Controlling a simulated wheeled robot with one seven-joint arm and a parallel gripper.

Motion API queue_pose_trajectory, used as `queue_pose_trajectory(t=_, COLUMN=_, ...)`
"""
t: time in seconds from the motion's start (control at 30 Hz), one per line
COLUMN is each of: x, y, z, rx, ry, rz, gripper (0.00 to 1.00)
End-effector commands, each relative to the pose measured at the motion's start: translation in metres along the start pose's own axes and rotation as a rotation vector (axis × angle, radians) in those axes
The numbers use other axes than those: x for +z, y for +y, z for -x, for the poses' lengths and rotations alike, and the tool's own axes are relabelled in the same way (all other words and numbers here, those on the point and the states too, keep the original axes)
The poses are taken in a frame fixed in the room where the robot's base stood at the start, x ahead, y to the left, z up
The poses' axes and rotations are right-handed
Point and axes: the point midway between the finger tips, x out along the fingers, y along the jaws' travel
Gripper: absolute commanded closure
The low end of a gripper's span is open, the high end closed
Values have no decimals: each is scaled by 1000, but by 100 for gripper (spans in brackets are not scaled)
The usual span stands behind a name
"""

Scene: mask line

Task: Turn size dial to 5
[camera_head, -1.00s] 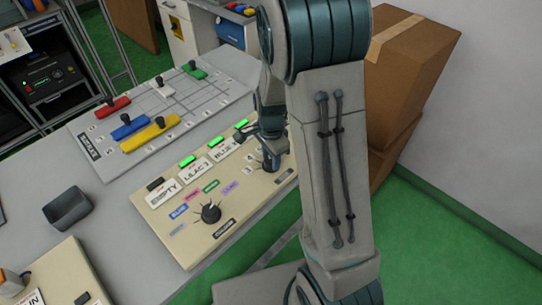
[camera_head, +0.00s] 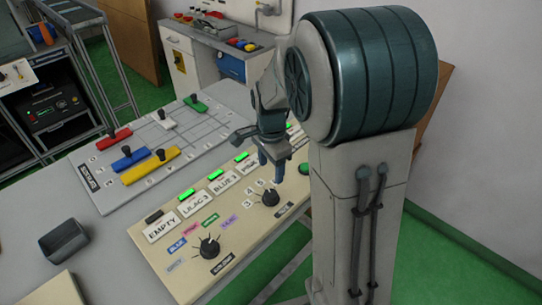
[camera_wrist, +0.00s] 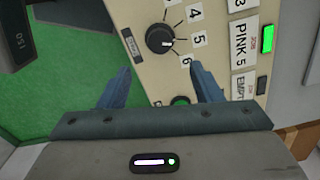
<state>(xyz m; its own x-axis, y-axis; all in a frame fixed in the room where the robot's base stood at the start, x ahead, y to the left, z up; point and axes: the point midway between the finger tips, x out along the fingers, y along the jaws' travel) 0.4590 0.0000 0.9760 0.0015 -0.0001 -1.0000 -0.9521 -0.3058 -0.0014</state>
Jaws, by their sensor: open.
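The size dial (camera_head: 270,197) is a black round knob on the beige panel (camera_head: 185,283), with white number tags beside it. It also shows in the wrist view (camera_wrist: 160,40), where its white mark points toward the right, near the tag 5 (camera_wrist: 198,40); the exact alignment is hard to tell. My gripper (camera_head: 277,172) hangs above the dial in the head view, apart from it. In the wrist view my gripper (camera_wrist: 160,78) is open and empty, with the dial beyond and between its spread fingers.
A second black dial (camera_head: 209,247) with colour tags sits on the same panel. Lit green lamps and name plates such as PINK 5 (camera_wrist: 241,45) line its far edge. A green button (camera_wrist: 180,101) lies near the dial. A board with coloured sliders (camera_head: 150,165) stands behind.

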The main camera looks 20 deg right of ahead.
Motion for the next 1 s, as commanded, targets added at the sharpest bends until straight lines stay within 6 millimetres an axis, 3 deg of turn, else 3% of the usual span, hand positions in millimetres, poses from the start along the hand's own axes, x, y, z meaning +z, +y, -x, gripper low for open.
queue_pose_trajectory(t=0.1, x=0, y=-1, z=20, rx=-3, ry=1, rz=0, gripper=41)
queue_pose_trajectory(t=0.27, x=0, y=0, z=34, rx=-1, ry=1, rz=0, gripper=41)
queue_pose_trajectory(t=0.87, x=0, y=1, z=36, rx=-1, ry=0, rz=3, gripper=41)
queue_pose_trajectory(t=1.0, x=5, y=17, z=48, rx=-31, ry=-2, rz=122, gripper=41)
